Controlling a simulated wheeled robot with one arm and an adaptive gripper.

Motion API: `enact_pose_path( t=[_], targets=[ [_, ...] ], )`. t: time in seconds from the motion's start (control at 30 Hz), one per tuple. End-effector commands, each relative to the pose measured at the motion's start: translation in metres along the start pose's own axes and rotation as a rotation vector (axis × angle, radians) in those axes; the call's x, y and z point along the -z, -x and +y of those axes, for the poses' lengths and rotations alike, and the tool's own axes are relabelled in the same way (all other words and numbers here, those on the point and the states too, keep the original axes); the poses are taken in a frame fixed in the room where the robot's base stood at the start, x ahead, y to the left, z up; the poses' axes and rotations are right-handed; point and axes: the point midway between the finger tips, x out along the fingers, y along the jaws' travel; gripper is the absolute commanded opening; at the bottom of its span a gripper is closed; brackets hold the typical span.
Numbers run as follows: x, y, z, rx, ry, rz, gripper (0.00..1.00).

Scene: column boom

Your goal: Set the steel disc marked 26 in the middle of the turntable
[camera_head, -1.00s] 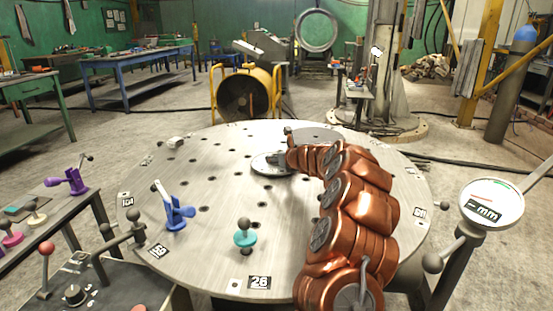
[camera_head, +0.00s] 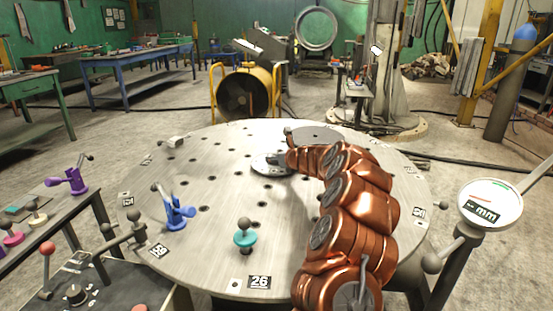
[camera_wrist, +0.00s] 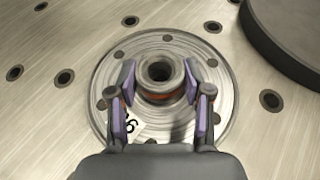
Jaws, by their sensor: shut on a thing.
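The steel disc (camera_wrist: 115,75) is a round plate with small holes and a raised central hub (camera_wrist: 160,72). A white label (camera_wrist: 127,124) on it is partly covered by a finger; a 6 shows. My gripper (camera_wrist: 160,88) is shut on the hub, one purple-padded finger on each side. In the head view the disc (camera_head: 264,168) is low at the turntable surface, but I cannot tell whether it touches. The turntable (camera_head: 200,265) is a large round plate with many holes. The disc is behind its picture middle; exact centring cannot be judged.
A dark-sided round plate (camera_wrist: 285,40) lies near the disc at right; it also shows in the head view (camera_head: 322,137). A blue clamp (camera_head: 178,213) and a teal knobbed piece (camera_head: 245,236) stand towards the turntable's front. A dial gauge (camera_head: 489,205) stands at right.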

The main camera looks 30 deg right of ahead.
Motion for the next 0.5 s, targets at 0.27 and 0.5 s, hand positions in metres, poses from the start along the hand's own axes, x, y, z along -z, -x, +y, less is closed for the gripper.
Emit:
enact_pose_path(
  t=[0.27, 0.5],
  targets=[
    [0.0010, -0.0007, -0.0003, 0.001, 0.000, -0.004, 0.00],
    [0.0041, -0.0020, -0.0002, 0.001, -0.001, -0.004, 0.00]
  ],
)
